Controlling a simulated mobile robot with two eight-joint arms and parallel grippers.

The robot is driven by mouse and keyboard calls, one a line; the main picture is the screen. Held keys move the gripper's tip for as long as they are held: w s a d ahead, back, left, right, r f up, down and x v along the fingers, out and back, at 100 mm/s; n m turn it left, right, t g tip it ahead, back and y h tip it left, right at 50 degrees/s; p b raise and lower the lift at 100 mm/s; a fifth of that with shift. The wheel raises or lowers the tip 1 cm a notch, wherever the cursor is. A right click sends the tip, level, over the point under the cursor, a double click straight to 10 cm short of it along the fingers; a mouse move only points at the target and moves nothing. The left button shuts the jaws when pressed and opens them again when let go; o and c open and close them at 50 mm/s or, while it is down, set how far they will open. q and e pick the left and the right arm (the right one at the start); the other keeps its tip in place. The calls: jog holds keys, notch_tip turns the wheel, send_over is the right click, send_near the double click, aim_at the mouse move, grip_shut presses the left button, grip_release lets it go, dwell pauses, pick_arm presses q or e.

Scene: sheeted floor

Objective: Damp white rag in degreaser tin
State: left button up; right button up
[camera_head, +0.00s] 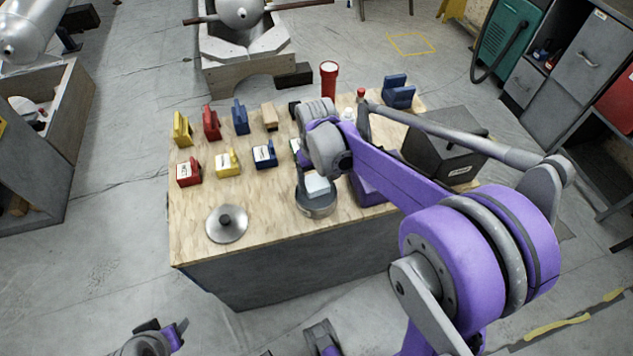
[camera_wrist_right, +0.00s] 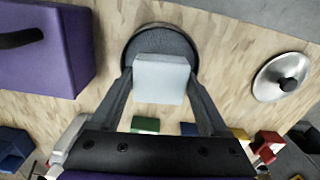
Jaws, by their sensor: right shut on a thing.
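The white rag (camera_head: 317,185) is a pale folded block; it also shows in the right wrist view (camera_wrist_right: 162,80). My right gripper (camera_head: 315,180) is shut on it, one finger on each side. The round dark grey tin (camera_head: 316,209) stands open near the table's front edge; its rim and dark inside show in the right wrist view (camera_wrist_right: 160,32). The rag is over the tin's opening and overlaps part of it; I cannot tell whether it touches the tin. My left gripper (camera_head: 152,338) is low at the bottom left, away from the table, its jaws unclear.
A silver lid with a black knob (camera_head: 226,224) lies left of the tin. A purple box (camera_head: 368,190) stands close right of it, and a dark grey box (camera_head: 445,155) farther right.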

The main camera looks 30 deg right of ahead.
aim_at(315, 181)
jog(key=shift+r+p, duration=1.4)
jog(key=shift+r, duration=0.85)
jog(key=shift+w+f, duration=0.1)
